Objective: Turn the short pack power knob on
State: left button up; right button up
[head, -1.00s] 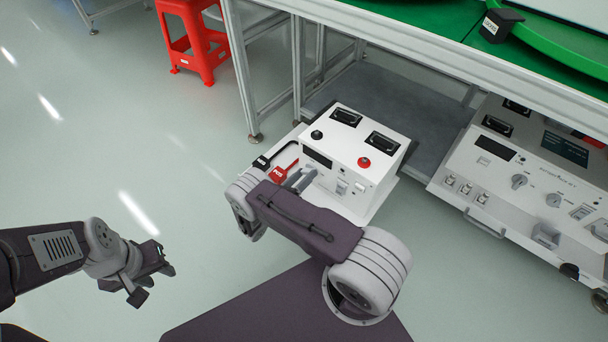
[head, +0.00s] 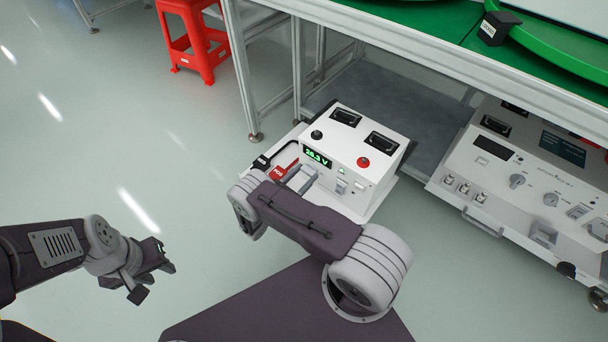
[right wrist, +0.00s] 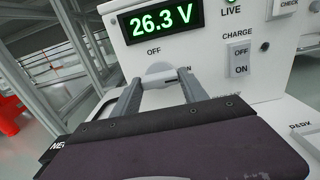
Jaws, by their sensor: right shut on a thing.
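The short pack (head: 335,150) is a white box on the low shelf in the head view. Its display (head: 318,157) is lit green and reads 26.3 V, also in the right wrist view (right wrist: 160,22). A green light shows by LIVE. My right gripper (right wrist: 160,84) is shut on the knob, one finger on each side. In the head view the right gripper (head: 304,178) partly hides it. My left gripper (head: 154,277) is open and empty over the floor.
A red NEG/POS-type connector (head: 284,171) lies left of the pack. A larger white instrument unit (head: 520,185) with knobs and switches stands to the right. The green-topped bench (head: 410,12) overhangs behind. A red stool (head: 190,40) stands back left; the floor at left is clear.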

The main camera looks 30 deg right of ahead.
dwell(0.4)
jog(key=o, duration=1.4)
jog(key=p+v, duration=0.2)
jog(key=v, duration=0.7)
jog(key=shift+s, duration=0.1)
